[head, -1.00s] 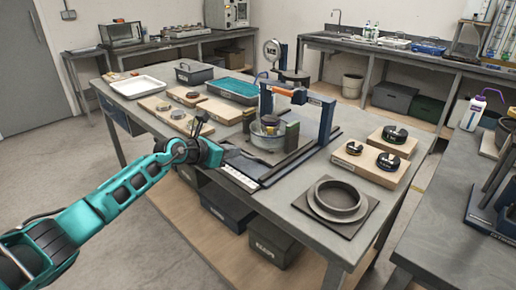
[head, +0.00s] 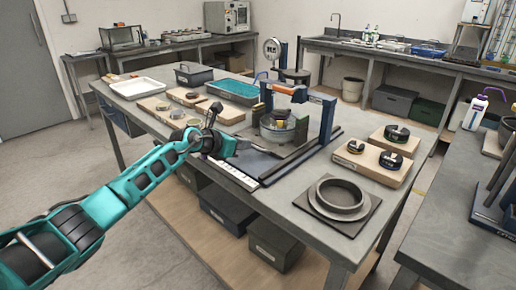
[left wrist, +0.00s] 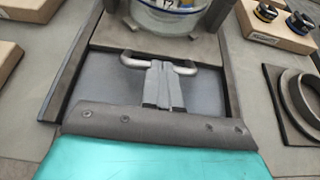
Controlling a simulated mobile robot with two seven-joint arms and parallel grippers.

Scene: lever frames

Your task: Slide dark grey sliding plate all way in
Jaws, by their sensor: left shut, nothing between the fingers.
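The dark grey sliding plate (left wrist: 108,36) lies between two dark rails and shows in the left wrist view. A pale metal bow handle (left wrist: 130,60) is at its near edge. My left gripper (left wrist: 161,68) is shut and empty, with its fingertips at the middle of the handle, seemingly touching it. In the head view my left gripper (head: 240,146) reaches over the front of the fixture. A clear round vessel (head: 279,130) stands on the plate under the blue frame (head: 328,118). The plate's far edge is hidden. My right gripper is not in view.
Bare dark bed (left wrist: 92,80) shows between the rails. A wooden block with black-and-brass weights (head: 376,166) and a grey ring on a square base (head: 342,196) stand to the right. More wooden blocks (head: 168,104) lie to the left.

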